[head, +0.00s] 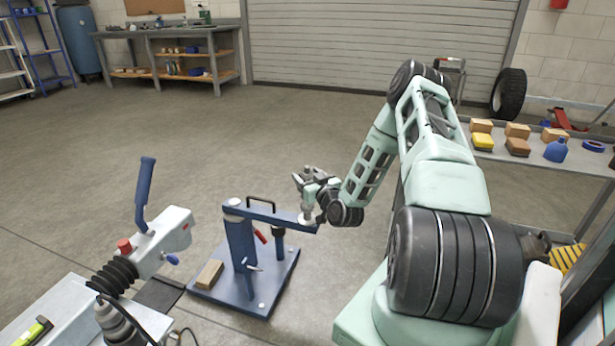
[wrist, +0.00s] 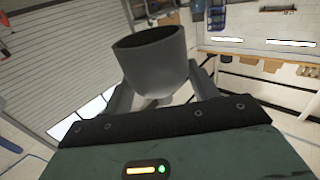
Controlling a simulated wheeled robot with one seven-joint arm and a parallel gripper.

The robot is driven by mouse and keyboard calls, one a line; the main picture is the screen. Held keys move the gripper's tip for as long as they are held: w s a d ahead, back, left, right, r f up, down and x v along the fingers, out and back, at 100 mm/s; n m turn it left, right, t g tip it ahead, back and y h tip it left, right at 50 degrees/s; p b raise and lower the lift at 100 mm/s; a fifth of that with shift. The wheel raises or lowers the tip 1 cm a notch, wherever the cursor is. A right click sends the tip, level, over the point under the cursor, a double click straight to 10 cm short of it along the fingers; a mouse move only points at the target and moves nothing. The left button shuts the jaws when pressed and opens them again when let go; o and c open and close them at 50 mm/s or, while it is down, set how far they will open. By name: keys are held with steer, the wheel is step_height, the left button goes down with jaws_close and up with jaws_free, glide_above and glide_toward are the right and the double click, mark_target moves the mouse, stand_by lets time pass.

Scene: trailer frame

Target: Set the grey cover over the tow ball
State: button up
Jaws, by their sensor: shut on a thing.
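The grey cover (wrist: 152,68) is a round cup held between my gripper's fingers (wrist: 155,92). In the wrist view its round dark mouth points away from the palm. In the head view my gripper (head: 313,181) is just above the free end of the blue stand's arm. A small pale round part, apparently the tow ball (head: 305,217), shows at that end, partly hidden by my gripper. The cover is hard to make out from the gripper in the head view. I cannot tell whether cover and ball touch.
The blue stand (head: 210,287) has a square base, with a wooden block (head: 209,273) on it. A trailer coupling with a blue lever (head: 145,190) stands at the left. A grey shelf (head: 575,182) with several boxes and a blue bottle (head: 556,150) is at the right. The floor behind is clear.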

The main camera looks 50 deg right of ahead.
steer(key=shift+f+b, duration=3.35)
steer(key=shift+f, duration=1.2)
steer(key=o, duration=1)
steer(key=p+v, duration=0.3)
steer(key=v, duration=1.4)
steer(key=shift+s+p, duration=0.2)
steer(key=shift+p, duration=0.2)
steer(key=shift+a, duration=0.1)
